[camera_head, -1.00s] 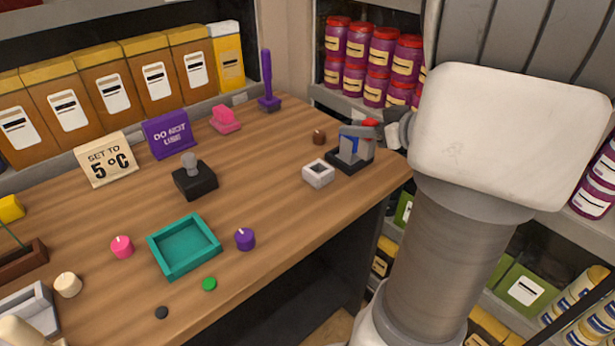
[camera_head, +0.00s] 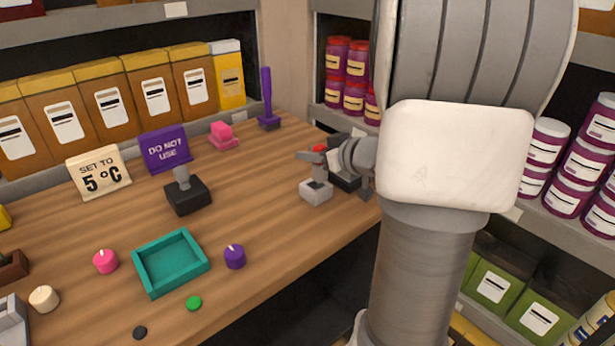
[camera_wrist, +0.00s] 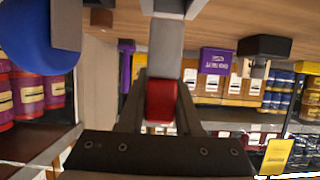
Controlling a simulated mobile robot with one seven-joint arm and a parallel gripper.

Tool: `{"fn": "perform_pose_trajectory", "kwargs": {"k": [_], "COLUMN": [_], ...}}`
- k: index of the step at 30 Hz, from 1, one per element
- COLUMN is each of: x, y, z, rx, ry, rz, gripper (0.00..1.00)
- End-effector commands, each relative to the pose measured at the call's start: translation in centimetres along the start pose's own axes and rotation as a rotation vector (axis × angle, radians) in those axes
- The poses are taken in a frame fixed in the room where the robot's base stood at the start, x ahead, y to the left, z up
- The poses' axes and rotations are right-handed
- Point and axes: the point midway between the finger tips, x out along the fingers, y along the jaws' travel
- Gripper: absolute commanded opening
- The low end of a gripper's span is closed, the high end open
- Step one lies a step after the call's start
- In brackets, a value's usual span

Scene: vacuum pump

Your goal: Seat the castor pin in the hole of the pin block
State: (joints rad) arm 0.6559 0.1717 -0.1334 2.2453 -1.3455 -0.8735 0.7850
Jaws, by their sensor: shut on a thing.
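The castor pin, with a red end and a pale grey shank (camera_head: 319,172), is held in my gripper (camera_head: 318,153) above the pin block. In the wrist view my gripper (camera_wrist: 160,105) is shut on the red part (camera_wrist: 160,100), and the grey shank (camera_wrist: 165,48) runs up the picture to the block. The pin block (camera_head: 316,192) is a small pale cube on the table near its right edge. It shows partly at the top of the wrist view (camera_wrist: 194,8). The shank's tip meets the block's top; its hole is hidden, so I cannot tell how deep the tip is.
A black base with a grey knob (camera_head: 186,195), a purple sign (camera_head: 165,148) and a teal tray (camera_head: 171,263) are to the left.

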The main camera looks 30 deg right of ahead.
Motion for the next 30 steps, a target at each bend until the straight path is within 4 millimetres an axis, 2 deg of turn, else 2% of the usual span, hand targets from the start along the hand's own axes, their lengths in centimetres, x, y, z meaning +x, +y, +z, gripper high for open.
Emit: {"fn": "perform_pose_trajectory", "kwargs": {"k": [5,13,25,26,30], "x": [1.2,2.6,2.7,2.7,2.7], "y": [-0.3,-0.3,-0.3,-0.3,-0.3], "z": [0.4,3.9,4.2,4.2,4.1], "rx": [-0.001,0.002,0.001,0.000,0.000], "ry": [0.000,-0.001,0.001,0.000,0.000], "rz": [0.000,0.000,0.000,0.000,0.000], "gripper": [0.00,0.00,0.00,0.35,0.60]}}
